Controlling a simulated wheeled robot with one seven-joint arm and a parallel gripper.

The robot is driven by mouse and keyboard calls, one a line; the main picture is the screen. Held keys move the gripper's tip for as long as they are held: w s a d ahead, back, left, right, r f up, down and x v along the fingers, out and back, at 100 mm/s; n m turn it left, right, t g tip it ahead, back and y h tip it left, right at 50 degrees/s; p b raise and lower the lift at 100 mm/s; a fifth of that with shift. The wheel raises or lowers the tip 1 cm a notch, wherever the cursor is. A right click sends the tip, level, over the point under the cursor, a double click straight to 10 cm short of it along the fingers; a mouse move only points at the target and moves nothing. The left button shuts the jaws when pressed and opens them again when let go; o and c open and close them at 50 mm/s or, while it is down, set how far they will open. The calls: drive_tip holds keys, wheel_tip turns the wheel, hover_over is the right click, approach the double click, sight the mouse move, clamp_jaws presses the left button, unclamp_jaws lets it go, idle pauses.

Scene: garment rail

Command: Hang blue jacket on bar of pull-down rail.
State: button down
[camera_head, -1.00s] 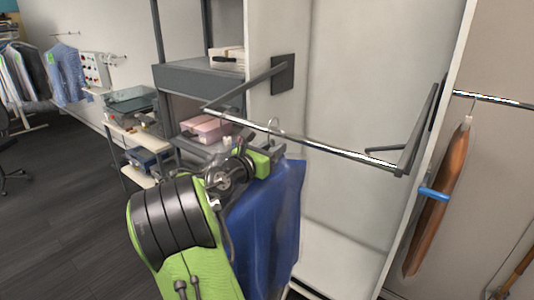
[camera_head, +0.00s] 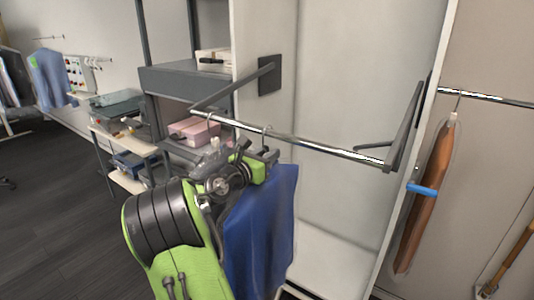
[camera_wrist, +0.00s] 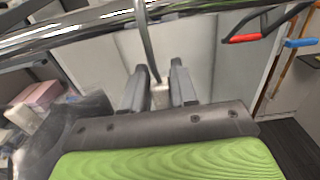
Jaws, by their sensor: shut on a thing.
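The blue jacket (camera_head: 258,235) hangs below my gripper (camera_head: 260,166) in the head view, partly hidden by my arm. My gripper is shut on the hanger's stem; its two dark fingers (camera_wrist: 160,88) flank the pale stem in the wrist view. The metal hanger hook (camera_wrist: 146,40) rises from between the fingers to the shiny bar (camera_wrist: 85,28). In the head view the hook (camera_head: 267,133) overlaps the bar (camera_head: 325,146) of the pull-down rail, left of its middle. I cannot tell whether the hook is over the bar or just beside it.
The rail's side arms (camera_head: 236,84) and (camera_head: 405,125) reach out from a white open wardrobe. At right, a brown garment (camera_head: 428,195) hangs from another bar (camera_head: 485,96). Shelves with a pink box (camera_head: 194,131) stand at left.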

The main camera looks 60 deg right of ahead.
drive_tip(key=shift+r, duration=0.1)
drive_tip(key=c, duration=0.8)
unclamp_jaws()
drive_tip(key=w+a+b, duration=0.1)
drive_tip(key=w+a, duration=0.1)
drive_tip(key=a, duration=1.3)
drive_tip(key=shift+w+a, duration=0.25)
drive_tip(key=shift+a, duration=0.1)
